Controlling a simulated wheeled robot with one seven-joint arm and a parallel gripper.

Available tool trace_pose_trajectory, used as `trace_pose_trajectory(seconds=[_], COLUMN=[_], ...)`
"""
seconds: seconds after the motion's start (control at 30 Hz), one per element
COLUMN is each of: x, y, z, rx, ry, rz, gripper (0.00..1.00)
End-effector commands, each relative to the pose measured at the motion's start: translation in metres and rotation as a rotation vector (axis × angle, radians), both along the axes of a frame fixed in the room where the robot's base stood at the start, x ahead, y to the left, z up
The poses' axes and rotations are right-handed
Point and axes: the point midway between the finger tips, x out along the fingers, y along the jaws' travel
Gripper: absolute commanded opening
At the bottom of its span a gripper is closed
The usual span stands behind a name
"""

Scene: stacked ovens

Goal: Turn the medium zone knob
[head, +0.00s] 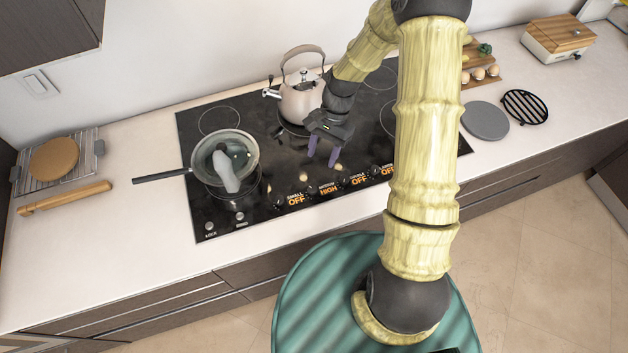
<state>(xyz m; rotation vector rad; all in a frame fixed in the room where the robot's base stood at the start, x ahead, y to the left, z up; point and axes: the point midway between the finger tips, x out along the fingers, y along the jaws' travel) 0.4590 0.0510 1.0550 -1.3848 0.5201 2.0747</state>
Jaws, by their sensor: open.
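The black cooktop (260,125) has a row of knobs and lit labels along its front edge. The medium zone label (328,190) reads HIGH in orange, with the small dark medium knob (311,191) just left of it. The other readable labels show OFF. My gripper (321,160) is open, its two purple fingers pointing down above the cooktop, a little behind the medium knob. It seems apart from the knob and holds nothing; its exact height is hard to tell.
A kettle (301,103) stands just behind my gripper. A pan (198,165) with a grey item in it stands at the left, handle pointing left. A rolling pin (65,198) lies on the left counter. A grey round plate (485,120) lies right of my arm.

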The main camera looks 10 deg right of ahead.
Motion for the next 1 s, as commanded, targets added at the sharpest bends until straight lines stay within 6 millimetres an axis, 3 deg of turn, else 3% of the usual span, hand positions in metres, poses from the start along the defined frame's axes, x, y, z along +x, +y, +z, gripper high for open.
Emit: trace_pose_trajectory(seconds=[0.6, 0.8, 1.0], x=[-0.027, -0.032, -0.032], y=[0.023, 0.028, 0.029], z=[-0.082, -0.100, -0.105], rx=[0.000, 0.001, 0.000], ry=[0.002, 0.001, -0.001], rz=[-0.001, 0.002, 0.001], gripper=[0.47, 0.47, 0.47])
